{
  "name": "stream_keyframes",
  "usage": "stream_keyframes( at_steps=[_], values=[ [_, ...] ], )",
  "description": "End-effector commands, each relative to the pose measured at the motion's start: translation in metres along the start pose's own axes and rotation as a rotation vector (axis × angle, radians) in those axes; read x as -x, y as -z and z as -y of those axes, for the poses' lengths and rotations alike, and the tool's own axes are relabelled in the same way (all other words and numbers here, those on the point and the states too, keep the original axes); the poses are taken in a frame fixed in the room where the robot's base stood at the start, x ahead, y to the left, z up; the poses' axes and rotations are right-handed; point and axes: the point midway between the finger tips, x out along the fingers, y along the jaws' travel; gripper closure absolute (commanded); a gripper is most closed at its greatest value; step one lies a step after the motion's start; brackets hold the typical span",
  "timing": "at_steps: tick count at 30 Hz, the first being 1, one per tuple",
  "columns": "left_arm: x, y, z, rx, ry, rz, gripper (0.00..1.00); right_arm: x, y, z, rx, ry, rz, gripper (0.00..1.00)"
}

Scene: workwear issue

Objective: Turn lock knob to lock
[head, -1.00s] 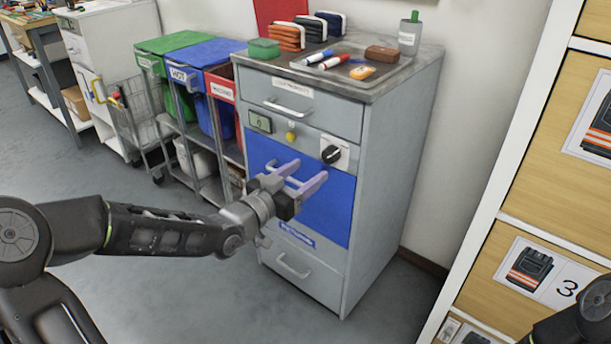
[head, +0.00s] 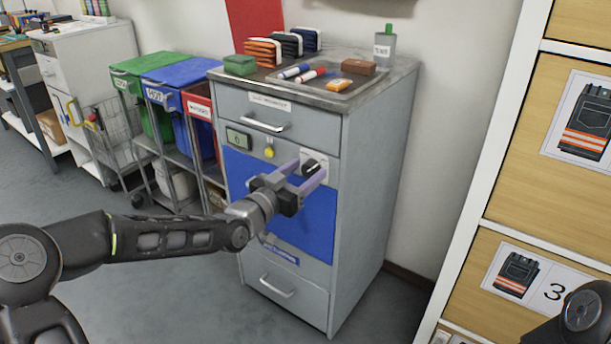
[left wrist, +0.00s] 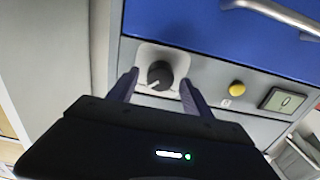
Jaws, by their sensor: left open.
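The black lock knob (head: 310,167) sits on a pale plate on the front of the grey cabinet (head: 362,190), right of a yellow button (head: 269,152). In the left wrist view the knob (left wrist: 160,74) shows whole, with a white mark pointing to its lower left. My left gripper (head: 302,174) is open, its purple fingers pointing at the knob. In the left wrist view the fingertips (left wrist: 160,80) stand to either side of the knob, apart from it. Part of the knob plate is hidden by the fingers in the head view. My right gripper is not visible; only a dark piece of my right arm shows.
A small display (head: 238,139) is left of the button. A blue panel (head: 318,215) lies below, behind my gripper. Green and blue bins (head: 190,73) stand left. A wooden shelf unit (head: 520,190) with picture labels is close on the right. Markers and pouches lie on the cabinet top.

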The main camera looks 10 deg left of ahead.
Motion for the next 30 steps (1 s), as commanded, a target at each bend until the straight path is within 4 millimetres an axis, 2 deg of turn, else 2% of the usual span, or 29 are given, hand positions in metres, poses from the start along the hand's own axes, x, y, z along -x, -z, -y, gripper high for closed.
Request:
stream_keyframes(
  at_steps=[3,11,30],
  values=[
    [-0.0061,-0.0005,-0.0002,0.001,0.000,0.001,0.42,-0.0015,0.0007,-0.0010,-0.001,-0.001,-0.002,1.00],
    [-0.0064,-0.0001,-0.0002,0.000,0.000,0.001,0.43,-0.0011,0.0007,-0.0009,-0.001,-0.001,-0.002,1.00],
    [-0.0062,0.0000,-0.0001,0.000,0.000,0.001,0.96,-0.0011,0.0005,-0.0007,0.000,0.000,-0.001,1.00]
  ],
)
